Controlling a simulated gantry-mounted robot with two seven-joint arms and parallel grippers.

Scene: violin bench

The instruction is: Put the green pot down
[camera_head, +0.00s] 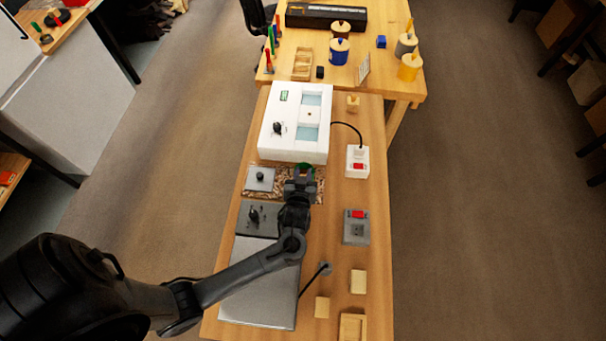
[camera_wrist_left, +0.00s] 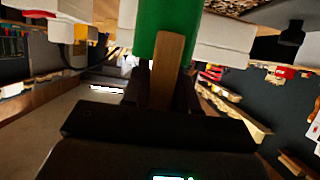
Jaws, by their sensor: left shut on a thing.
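The green pot (camera_head: 305,168) is mostly hidden under and behind my left gripper (camera_head: 301,187) in the head view; only a bit of green shows. It is by the right end of the speckled cork-like mat (camera_head: 285,191), just in front of the white box. In the left wrist view the green pot (camera_wrist_left: 168,28) fills the top middle, and a wooden handle-like piece (camera_wrist_left: 168,70) runs from it down between the fingers. My left gripper is shut on this piece. I cannot tell whether the pot touches the mat. My right gripper is not in view.
The white box (camera_head: 268,132) with blue windows stands right behind the pot. A grey plate with a knob (camera_head: 260,178) lies left of it. A white switch box (camera_head: 357,161) and a grey switch box (camera_head: 356,227) stand to the right. Lidded pots (camera_head: 339,51) stand on the far table.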

